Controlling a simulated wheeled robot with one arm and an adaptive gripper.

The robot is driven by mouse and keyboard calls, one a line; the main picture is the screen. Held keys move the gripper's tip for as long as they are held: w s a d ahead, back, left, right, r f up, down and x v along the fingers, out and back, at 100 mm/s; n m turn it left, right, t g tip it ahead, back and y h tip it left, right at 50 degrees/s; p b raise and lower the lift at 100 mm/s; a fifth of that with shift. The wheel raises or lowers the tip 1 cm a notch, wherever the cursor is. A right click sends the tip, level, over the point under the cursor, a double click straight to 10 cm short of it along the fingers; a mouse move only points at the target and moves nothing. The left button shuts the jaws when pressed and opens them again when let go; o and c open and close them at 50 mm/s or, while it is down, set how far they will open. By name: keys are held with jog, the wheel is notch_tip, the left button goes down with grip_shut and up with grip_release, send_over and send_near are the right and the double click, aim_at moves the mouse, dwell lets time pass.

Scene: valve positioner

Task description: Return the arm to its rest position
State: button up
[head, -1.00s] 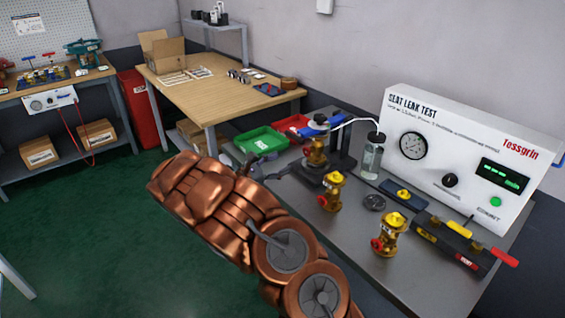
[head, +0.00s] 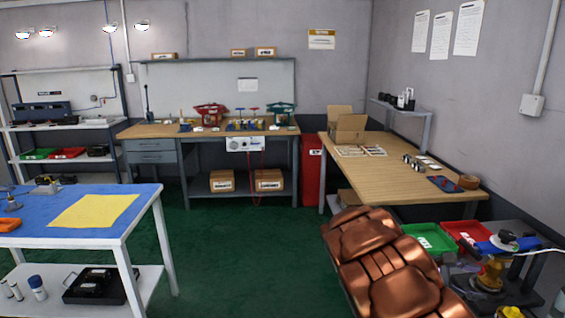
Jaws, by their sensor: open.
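My copper-coloured arm (head: 385,265) reaches up from the lower right of the head view. My gripper (head: 458,268) shows only in small part, as dark grey pieces past the arm, beside the test bench at the right edge. It is open, and I see nothing held in it. A brass valve (head: 490,272) stands in a fixture with a blue-handled part (head: 495,245) on top, just right of my gripper. I cannot tell whether the gripper touches anything there.
A green tray (head: 425,238) and a red tray (head: 466,233) lie close behind my gripper. A wooden table (head: 400,178) stands beyond them. A blue-topped table (head: 60,228) is at the left. The green floor (head: 235,250) between is clear.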

jog(key=s+a+r+m+g+y, duration=0.1)
jog(key=s+a+m+y, duration=0.1)
jog(key=s, duration=0.2)
jog(key=s+a+r+m+y, duration=0.1)
jog(key=s+r+m, duration=0.1)
jog(key=s, duration=0.3)
jog(key=s+a+m+t+y+p, duration=0.1)
jog(key=s+a+y, duration=0.5)
jog(key=a, duration=0.8)
jog(key=s+a+f+m+t+y+p, duration=0.1)
jog(key=s+a+m+y, duration=0.3)
jog(key=s+a, duration=0.9)
jog(key=shift+s+a+t+y+p, duration=0.25)
jog(key=shift+a+t+y+p, duration=0.45)
jog(key=shift+y, duration=0.5)
